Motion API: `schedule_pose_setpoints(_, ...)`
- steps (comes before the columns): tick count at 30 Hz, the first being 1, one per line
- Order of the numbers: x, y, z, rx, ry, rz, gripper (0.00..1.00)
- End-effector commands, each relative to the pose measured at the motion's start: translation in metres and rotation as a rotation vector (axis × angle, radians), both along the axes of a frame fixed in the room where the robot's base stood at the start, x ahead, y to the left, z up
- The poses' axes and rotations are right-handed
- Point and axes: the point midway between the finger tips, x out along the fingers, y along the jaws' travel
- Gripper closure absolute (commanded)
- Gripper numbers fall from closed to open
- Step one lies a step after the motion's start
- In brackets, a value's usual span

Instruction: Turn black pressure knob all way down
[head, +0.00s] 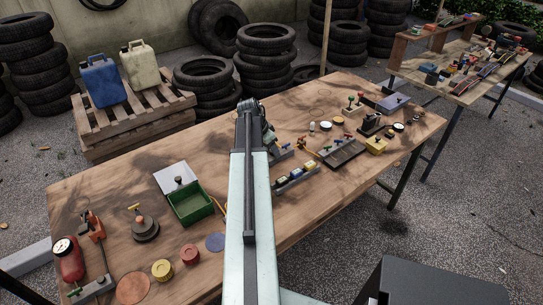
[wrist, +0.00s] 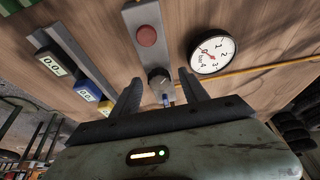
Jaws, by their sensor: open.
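In the wrist view a black knob (wrist: 158,79) sits on a grey panel (wrist: 153,57), with a light mark near its lower side. My gripper (wrist: 161,73) is open, one finger to the left of the knob and one to the right. Gaps show on both sides; I cannot tell the height of the fingers over it. A red button (wrist: 146,36) is on the same panel. A round white gauge (wrist: 221,44) with a red needle lies to the right. In the head view my arm hides the knob.
A rail with small display blocks (wrist: 84,90) lies left of the panel. A yellow hose (wrist: 265,68) runs right from near the panel. In the head view the wooden table (head: 110,205) also holds an open green box (head: 191,205) and a dark tray (head: 343,154).

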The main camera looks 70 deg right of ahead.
Motion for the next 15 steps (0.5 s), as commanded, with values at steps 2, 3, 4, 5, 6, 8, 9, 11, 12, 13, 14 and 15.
schedule_pose_setpoints(2,-0.0002,-0.0003,0.0002,0.000,0.000,0.000,0.48)
schedule_pose_setpoints(3,-0.0003,-0.0002,0.0008,0.000,0.000,0.000,0.48)
schedule_pose_setpoints(4,-0.0003,-0.0002,0.0010,0.000,0.000,0.000,0.48)
schedule_pose_setpoints(5,-0.0004,-0.0002,0.0010,0.000,0.000,0.000,0.48)
schedule_pose_setpoints(6,-0.0004,-0.0002,0.0011,0.000,0.000,0.000,0.54)
schedule_pose_setpoints(8,-0.0005,-0.0003,0.0012,0.000,0.000,0.000,0.70)
schedule_pose_setpoints(9,-0.0004,-0.0003,0.0012,0.000,0.000,0.000,0.81)
schedule_pose_setpoints(11,-0.0003,-0.0005,0.0012,0.000,-0.001,0.000,0.98)
schedule_pose_setpoints(12,-0.0002,-0.0006,0.0011,-0.001,0.000,0.000,1.00)
schedule_pose_setpoints(13,-0.0002,-0.0005,0.0012,-0.001,0.000,0.000,1.00)
schedule_pose_setpoints(14,-0.0043,0.0043,0.0012,-0.001,0.000,-0.005,1.00)
schedule_pose_setpoints(15,-0.0026,0.0020,0.0012,0.000,-0.001,-0.002,1.00)
